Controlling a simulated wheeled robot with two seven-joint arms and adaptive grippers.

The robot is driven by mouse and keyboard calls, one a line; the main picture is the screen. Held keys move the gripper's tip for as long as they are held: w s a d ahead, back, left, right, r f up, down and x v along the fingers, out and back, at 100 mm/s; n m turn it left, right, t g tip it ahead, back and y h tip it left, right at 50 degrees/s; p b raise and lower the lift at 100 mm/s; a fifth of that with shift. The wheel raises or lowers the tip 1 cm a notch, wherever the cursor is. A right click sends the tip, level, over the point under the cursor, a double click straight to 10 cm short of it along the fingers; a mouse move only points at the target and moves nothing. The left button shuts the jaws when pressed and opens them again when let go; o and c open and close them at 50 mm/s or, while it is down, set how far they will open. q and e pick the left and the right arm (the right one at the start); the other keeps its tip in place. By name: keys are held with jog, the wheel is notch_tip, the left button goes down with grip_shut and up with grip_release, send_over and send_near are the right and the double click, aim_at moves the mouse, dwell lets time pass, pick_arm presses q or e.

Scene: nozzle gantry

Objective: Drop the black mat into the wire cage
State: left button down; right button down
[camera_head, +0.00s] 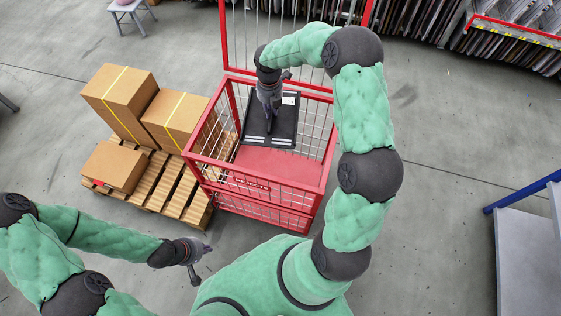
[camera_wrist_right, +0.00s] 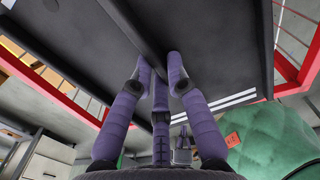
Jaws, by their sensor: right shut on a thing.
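The black mat (camera_head: 284,125) is a dark panel with a white label, over the red wire cage (camera_head: 228,178) in the head view. My right gripper (camera_head: 270,122) is shut on the mat. In the right wrist view, its purple fingers (camera_wrist_right: 160,65) pinch a raised ridge of the mat (camera_wrist_right: 215,45). The cage's red floor shows in front of the mat. How far the mat is above that floor is hard to tell. My left gripper (camera_head: 194,277) is apart from the cage at lower left, holding nothing I can see; its opening is unclear.
A wooden pallet (camera_head: 172,193) with several cardboard boxes (camera_head: 118,168) stands left of the cage. The cage's tall back frame (camera_head: 223,35) rises behind the mat. A blue-framed grey table (camera_head: 525,260) is at right. The floor between cage and table is clear.

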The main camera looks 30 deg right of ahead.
jog(key=shift+r, duration=0.1)
jog(key=c, duration=1.1)
grip_release()
jog(key=shift+c, duration=0.2)
notch_tip(320, 180, up, 12)
